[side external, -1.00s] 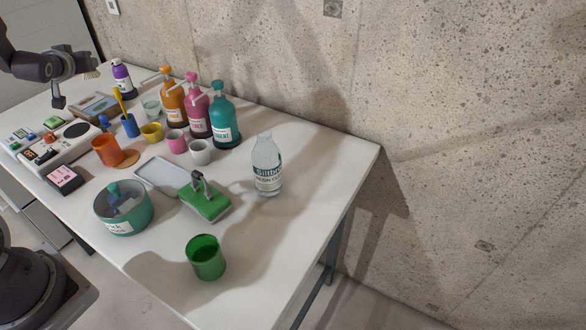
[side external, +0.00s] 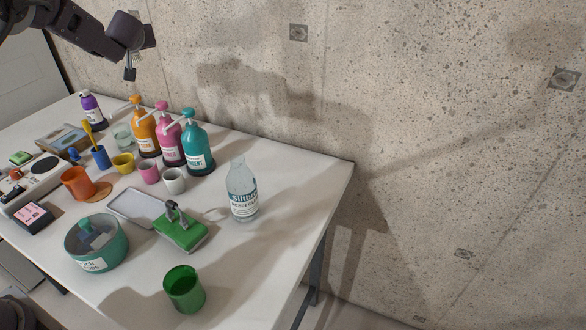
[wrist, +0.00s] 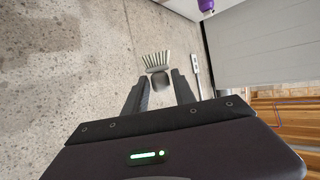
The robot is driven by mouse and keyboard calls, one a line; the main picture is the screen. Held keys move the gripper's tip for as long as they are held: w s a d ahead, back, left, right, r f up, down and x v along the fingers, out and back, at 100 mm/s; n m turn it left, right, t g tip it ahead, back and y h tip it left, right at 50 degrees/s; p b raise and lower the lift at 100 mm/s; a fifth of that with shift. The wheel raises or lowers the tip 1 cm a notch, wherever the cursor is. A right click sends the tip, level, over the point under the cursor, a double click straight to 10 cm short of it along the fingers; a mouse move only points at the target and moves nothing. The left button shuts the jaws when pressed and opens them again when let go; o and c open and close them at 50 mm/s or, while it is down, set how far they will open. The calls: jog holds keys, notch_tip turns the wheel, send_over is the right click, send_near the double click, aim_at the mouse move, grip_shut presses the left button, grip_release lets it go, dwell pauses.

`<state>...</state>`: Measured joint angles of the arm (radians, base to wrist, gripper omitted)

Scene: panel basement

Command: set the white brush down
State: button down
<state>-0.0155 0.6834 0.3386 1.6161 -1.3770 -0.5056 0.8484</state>
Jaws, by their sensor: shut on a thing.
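My gripper (wrist: 161,82) is shut on the white brush (wrist: 156,61) in the wrist view. The brush's pale bristles fan out beyond the fingertips, and a grey block shows between the fingers. In the side view my gripper (side external: 130,73) is raised high above the back left of the white table (side external: 262,254), near the concrete wall. No contact between the brush and the table shows.
Orange (side external: 145,134), pink (side external: 169,142) and teal (side external: 194,150) pump bottles stand along the back. A clear bottle (side external: 242,198), green stamp-like block (side external: 180,234), teal bowl (side external: 96,244) and green cup (side external: 184,290) are further forward. The right table end is bare.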

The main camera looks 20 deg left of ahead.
jog(key=w+d+f, duration=0.2)
jog(key=d+f, duration=0.1)
jog(key=d, duration=0.8)
jog(key=w+d+f, duration=0.2)
jog(key=d+f, duration=0.2)
jog(key=d, duration=0.6)
jog(key=w+d+f, duration=0.2)
jog(key=d+f, duration=0.1)
jog(key=d, duration=0.8)
jog(key=s+d+f+m+t+h, duration=0.1)
jog(key=s+d+f, duration=0.25)
jog(key=d, duration=0.35)
jog(key=s+d+f+m+t, duration=0.1)
jog(key=s+d+f, duration=0.2)
jog(key=d+f, duration=0.35)
jog(key=f, duration=0.2)
jog(key=d+f, duration=0.1)
jog(key=f, duration=0.5)
jog(key=shift+w+d, duration=0.15)
jog(key=shift+d, duration=0.2)
jog(key=shift+f, duration=0.15)
jog(key=shift+f, duration=0.1)
jog(key=c, duration=1.5)
grip_release()
jog(key=shift+f, duration=0.1)
jog(key=o, duration=0.5)
